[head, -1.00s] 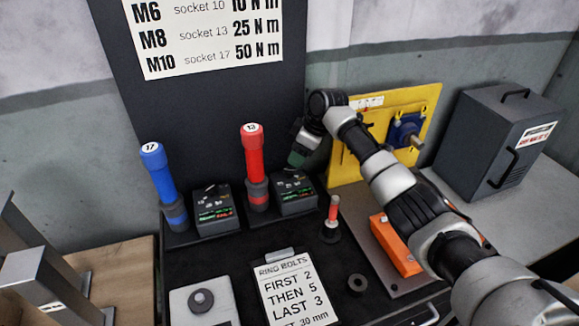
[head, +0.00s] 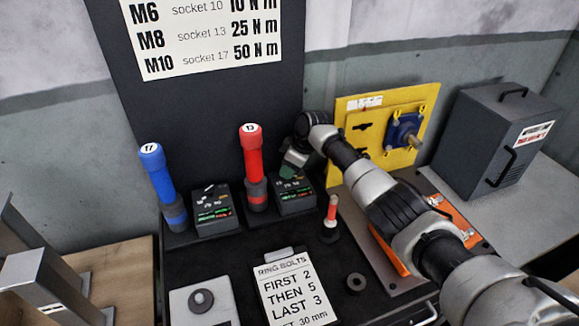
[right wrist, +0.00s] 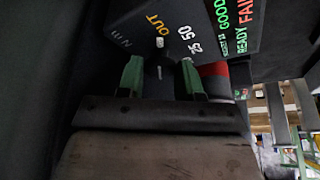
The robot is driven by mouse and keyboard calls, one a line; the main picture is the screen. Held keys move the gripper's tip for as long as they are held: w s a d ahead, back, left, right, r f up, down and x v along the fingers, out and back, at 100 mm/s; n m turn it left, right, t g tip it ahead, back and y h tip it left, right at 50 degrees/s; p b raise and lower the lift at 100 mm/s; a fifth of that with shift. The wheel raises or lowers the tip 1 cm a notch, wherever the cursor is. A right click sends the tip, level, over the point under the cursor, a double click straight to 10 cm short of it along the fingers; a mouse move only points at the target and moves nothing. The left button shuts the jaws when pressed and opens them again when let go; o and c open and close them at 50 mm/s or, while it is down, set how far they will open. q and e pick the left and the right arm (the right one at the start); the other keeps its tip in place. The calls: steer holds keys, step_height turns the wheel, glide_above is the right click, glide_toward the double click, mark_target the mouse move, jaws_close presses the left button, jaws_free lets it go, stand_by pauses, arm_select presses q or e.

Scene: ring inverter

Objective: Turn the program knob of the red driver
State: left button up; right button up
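The red driver (head: 251,160), capped with a 13, stands upright in the black station. Its dark control box (head: 296,198) sits just to its right, with green and red display text. My right gripper (head: 296,172) is at the back of this box, partly hidden by its own wrist in the head view. In the right wrist view its two green fingers (right wrist: 161,78) stand apart on either side of a dark knob (right wrist: 160,72), below the printed OUT, 25 and 50. Whether they touch the knob is hard to see.
A blue driver (head: 163,185) and its box (head: 213,209) stand to the left. A small red-handled tool (head: 331,212) is in front of the right box. A yellow panel (head: 385,120) with a blue block stands close behind my right arm. A ring-bolt card (head: 292,290) lies in front.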

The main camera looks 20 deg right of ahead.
steer(key=shift+c, duration=1.4)
steer(key=shift+r+m+p, duration=0.2)
steer(key=shift+m+p, duration=0.5)
steer(key=shift+p, duration=0.4)
steer(key=m+h+p, duration=0.1)
steer(key=m+p, duration=0.1)
steer(key=m+t+p, duration=0.1)
steer(key=m+p, duration=0.1)
steer(key=shift+s+a+h, duration=0.1)
steer(key=shift+a+h, duration=0.05)
steer(key=shift+h, duration=0.25)
steer(key=shift+m+t+h+p, duration=0.3)
steer(key=shift+m+p, duration=0.5)
steer(key=shift+m, duration=0.2)
steer(key=shift+a+m+h+p, duration=0.1)
steer(key=shift+m+h+p, duration=0.3)
steer(key=shift+m, duration=0.5)
steer(key=shift+m+p, duration=0.35)
steer(key=shift+m, duration=0.65)
steer(key=shift+f+m+h, duration=0.15)
steer(key=shift+m+h, duration=0.55)
steer(key=shift+m, duration=0.4)
steer(key=shift+m+h, duration=0.4)
steer(key=shift+m, duration=0.7)
